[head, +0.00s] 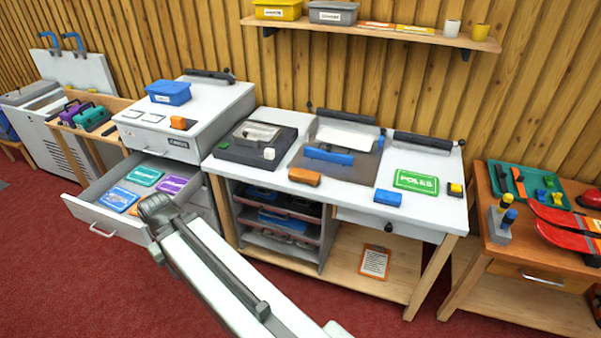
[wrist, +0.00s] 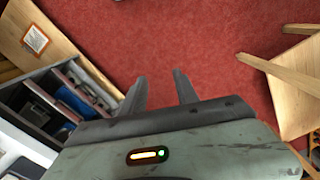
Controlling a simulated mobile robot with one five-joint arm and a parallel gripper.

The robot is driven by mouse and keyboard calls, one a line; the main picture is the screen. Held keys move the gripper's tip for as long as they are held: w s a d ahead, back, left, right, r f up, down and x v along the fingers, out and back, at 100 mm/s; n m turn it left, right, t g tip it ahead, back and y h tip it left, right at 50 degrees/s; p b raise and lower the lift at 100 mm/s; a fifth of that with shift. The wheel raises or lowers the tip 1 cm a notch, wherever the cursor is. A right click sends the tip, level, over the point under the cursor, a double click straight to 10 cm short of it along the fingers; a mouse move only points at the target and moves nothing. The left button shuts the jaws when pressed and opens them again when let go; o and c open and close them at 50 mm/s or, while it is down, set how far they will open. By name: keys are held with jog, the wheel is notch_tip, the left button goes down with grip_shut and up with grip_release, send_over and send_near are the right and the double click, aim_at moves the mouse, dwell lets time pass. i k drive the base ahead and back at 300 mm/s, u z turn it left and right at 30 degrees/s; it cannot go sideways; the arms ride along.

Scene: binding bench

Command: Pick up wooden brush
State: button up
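A small orange-brown block (head: 304,176) lies near the front edge of the white bench top, left of its middle, in the head view. It looks most like the wooden brush, but its bristles cannot be made out. My gripper (wrist: 160,74) shows in the wrist view with its two dark fingers apart and nothing between them. It is over red carpet, apart from the bench. The brush is not seen in the wrist view. The head view shows my arm in front of the bench, but my gripper is not clear there.
A drawer (head: 104,229) stands open at the left with several coloured cards. A dark tray (head: 258,140), a blue bar (head: 328,156) and a blue block (head: 388,198) are on the bench. A side table (head: 536,252) stands right. Red carpet (head: 60,290) lies clear in front.

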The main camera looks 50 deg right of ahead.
aim_at(307, 178)
jog(key=u, duration=0.05)
jog(key=i, duration=1.25)
jog(key=u, duration=0.05)
